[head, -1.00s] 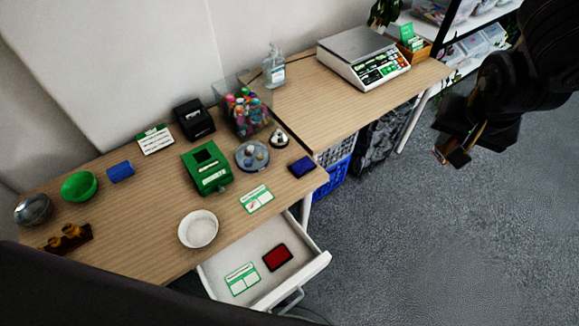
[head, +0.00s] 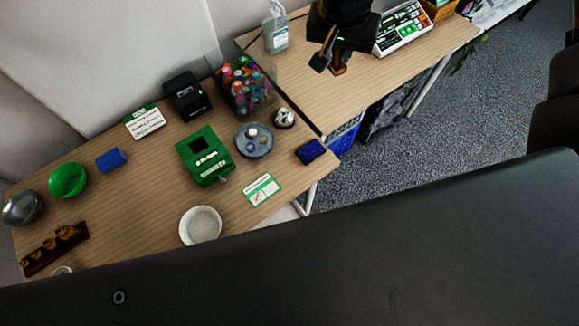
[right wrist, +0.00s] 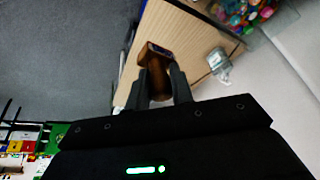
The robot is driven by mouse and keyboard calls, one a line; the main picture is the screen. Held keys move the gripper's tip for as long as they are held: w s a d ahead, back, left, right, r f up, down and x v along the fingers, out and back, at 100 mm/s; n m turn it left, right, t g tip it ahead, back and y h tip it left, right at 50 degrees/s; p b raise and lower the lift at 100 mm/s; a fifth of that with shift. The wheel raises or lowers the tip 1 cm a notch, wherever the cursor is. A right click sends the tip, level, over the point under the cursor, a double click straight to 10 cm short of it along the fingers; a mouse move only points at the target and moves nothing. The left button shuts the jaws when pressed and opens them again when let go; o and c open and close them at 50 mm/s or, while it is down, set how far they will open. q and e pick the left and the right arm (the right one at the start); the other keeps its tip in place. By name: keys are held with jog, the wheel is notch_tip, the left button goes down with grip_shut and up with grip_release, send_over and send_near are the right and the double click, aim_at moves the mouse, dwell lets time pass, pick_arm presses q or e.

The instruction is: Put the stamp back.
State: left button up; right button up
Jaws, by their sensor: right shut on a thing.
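My right gripper (head: 329,62) is at the top of the head view, over the right-hand table. It is shut on a stamp (head: 339,67) with a brown wooden body. In the right wrist view, the stamp (right wrist: 155,62) sticks out beyond the two dark fingers (right wrist: 162,85), with the table behind it. A dark blue pad (head: 310,151) lies at the right end of the left table. A green-and-white card (head: 262,190) lies left of and nearer than the pad. My left gripper is not in view.
The left table (head: 130,215) holds a green box (head: 205,160), a white bowl (head: 200,226), a round grey tray (head: 254,148), a bell (head: 284,117) and a bin of colourful items (head: 243,85). A sanitizer bottle (head: 276,32) and a scale (head: 405,28) stand on the right table.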

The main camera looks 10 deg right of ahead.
jog(key=s+a+f+n+g+y+p, duration=0.3)
jog(key=s+a+f+n, duration=0.55)
jog(key=f+n, duration=0.4)
jog(key=s+a+f+n+g+y+p, duration=0.25)
jog(key=s+a+f+n, duration=0.65)
jog(key=n, duration=0.7)
jog(key=shift+g+y, duration=0.25)
jog(key=shift+g, duration=0.1)
jog(key=w+d+f, duration=0.2)
jog(key=w+f, duration=0.1)
jog(key=w, duration=0.1)
jog(key=w+d+f+b, duration=0.1)
jog(key=w+d+f, duration=0.1)
jog(key=w+f, duration=0.1)
jog(key=w+d+f, duration=0.2)
jog(key=w+f, duration=0.1)
jog(key=w, duration=0.1)
jog(key=shift+w+d+f, duration=0.25)
jog(key=shift+w+d, duration=0.1)
jog(key=shift+w, duration=0.05)
jog(key=shift+w+d+f+b, duration=0.3)
jog(key=shift+w+f, duration=0.2)
jog(key=shift+f, duration=0.1)
notch_tip(320, 180, down, 2)
jog(key=shift+s+f+p, duration=0.1)
jog(key=shift+p, duration=0.3)
jog(key=shift+f, duration=0.4)
